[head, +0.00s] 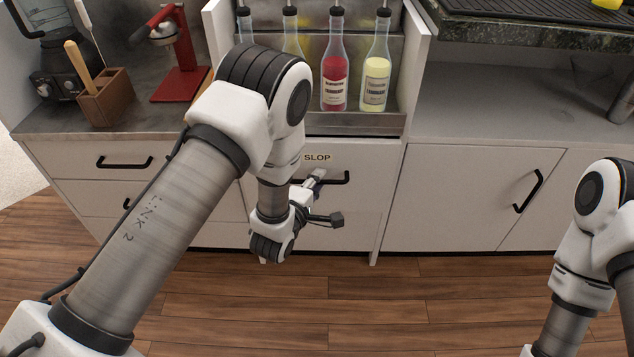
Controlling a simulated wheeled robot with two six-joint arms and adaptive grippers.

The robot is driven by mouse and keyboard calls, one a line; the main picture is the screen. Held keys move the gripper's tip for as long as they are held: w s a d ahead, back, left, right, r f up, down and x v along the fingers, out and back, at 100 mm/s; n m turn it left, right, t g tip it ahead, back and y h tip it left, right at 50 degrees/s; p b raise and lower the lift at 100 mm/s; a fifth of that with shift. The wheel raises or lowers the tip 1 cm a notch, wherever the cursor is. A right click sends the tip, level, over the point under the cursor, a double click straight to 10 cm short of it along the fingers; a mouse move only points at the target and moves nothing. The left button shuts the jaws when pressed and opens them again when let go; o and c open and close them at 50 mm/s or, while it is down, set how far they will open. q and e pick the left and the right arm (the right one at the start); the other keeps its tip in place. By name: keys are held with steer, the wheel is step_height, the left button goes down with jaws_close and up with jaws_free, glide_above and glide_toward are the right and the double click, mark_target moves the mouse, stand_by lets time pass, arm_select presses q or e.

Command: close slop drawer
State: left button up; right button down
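The slop drawer (367,199) is a white front labelled SLOP, with a black bar handle (339,180), below the bottle well. Its front looks about flush with the cabinet, but my arm hides its left part, so I cannot tell if a gap remains there. My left gripper (318,190) is in front of the drawer, by the left part of the handle. Its fingers are small and partly hidden, and I cannot tell whether they touch the handle or are open. My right arm comes in at the right edge; its gripper is out of frame.
Several bottles, including a red one (335,80) and a yellow one (375,82), stand in the well above. A red press (178,60) and a wooden box (104,98) are on the left counter. A closed cabinet door (470,190) is at right. The wooden floor (400,300) is clear.

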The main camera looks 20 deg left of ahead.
arm_select(q)
jaws_close()
steer(key=w, duration=0.2)
steer(key=w+a, duration=0.1)
steer(key=w, duration=0.1)
steer(key=shift+a+r, duration=0.1)
jaws_free()
